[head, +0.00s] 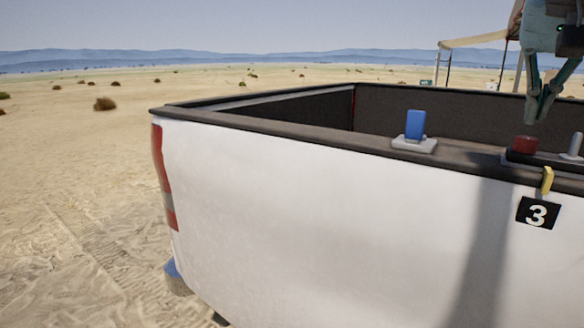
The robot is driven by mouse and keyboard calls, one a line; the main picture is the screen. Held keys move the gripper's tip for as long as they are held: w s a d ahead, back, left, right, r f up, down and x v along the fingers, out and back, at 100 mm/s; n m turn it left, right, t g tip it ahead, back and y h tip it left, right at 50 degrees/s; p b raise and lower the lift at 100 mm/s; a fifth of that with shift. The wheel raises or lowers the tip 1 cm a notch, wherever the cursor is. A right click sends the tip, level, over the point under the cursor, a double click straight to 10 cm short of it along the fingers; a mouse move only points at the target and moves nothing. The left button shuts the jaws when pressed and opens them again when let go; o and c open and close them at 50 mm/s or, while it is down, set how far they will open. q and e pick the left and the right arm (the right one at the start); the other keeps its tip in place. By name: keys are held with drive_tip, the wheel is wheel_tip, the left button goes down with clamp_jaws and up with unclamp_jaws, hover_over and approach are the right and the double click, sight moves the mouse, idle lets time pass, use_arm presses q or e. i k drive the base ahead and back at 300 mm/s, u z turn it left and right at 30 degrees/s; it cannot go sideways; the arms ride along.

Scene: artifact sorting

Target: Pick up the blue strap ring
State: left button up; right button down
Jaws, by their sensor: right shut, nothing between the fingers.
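A blue upright piece (415,124), which looks like the blue strap ring, stands on a light grey base (414,144) on the dark rim of a white truck bed. No opening through it can be made out. My right gripper (538,118) hangs at the upper right with its fingers pointing down, shut and empty. It is to the right of the blue piece and apart from it, just above a dark red object (525,144). My left gripper is not in view.
The white truck bed wall (330,200) fills the middle, with its dark rim (300,133) on top. A yellow strap (547,180) and a black tag marked 3 (538,213) hang at the right. A grey post (575,145) stands at the right edge. Open sand lies left.

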sight(415, 127)
drive_tip(key=k, duration=1)
